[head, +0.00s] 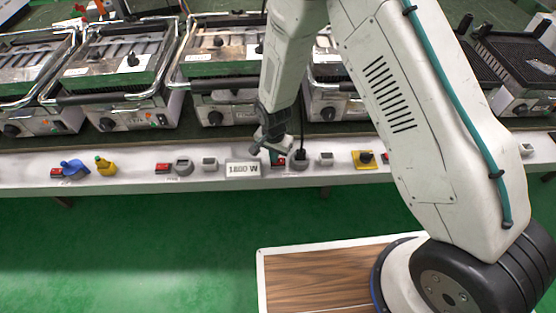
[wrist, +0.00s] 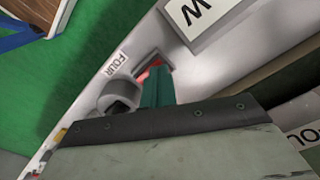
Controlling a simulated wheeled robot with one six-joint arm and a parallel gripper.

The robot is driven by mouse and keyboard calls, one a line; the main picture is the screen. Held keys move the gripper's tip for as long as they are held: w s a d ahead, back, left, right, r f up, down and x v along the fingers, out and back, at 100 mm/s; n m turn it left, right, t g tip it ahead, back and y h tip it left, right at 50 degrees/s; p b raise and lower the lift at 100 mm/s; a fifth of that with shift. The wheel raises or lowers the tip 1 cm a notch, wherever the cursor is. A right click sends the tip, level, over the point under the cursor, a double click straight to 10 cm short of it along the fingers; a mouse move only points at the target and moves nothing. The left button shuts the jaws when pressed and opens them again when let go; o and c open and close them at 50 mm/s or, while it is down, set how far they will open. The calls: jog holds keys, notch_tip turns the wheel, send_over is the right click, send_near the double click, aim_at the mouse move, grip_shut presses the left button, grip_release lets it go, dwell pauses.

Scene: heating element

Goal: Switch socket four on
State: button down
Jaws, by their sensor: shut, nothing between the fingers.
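The label FOUR (wrist: 115,63) is on the bench front in the wrist view. Beside it is grey socket four (wrist: 118,95); the head view shows what looks like the same socket (head: 299,161) with a black plug in it. Its red switch (wrist: 147,74) sits in a grey frame next to the socket, mostly hidden by my gripper. My gripper (wrist: 158,84) is shut and empty, its teal fingertips right at the switch. I cannot tell whether they touch it or which way the switch is set. In the head view, my gripper (head: 276,156) is low over the bench's front strip.
A 1800 W display (head: 243,169) stands just left of my gripper. Several grills (head: 120,60) stand behind.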

notch_tip(320, 180, up, 7)
dwell(0.8)
dwell(0.4)
jog(key=s+d+r+n, duration=0.2)
jog(key=s+d+r, duration=0.5)
jog(key=r, duration=0.5)
jog(key=s+d+r+n+t, duration=0.1)
jog(key=s+d+r+n, duration=0.1)
jog(key=s+d+r, duration=0.6)
jog(key=s+d+r+n, duration=0.2)
jog(key=s+d+r, duration=0.6)
jog(key=s+r, duration=0.4)
notch_tip(320, 180, up, 6)
jog(key=shift+s+f, duration=0.15)
jog(key=shift+f, duration=0.05)
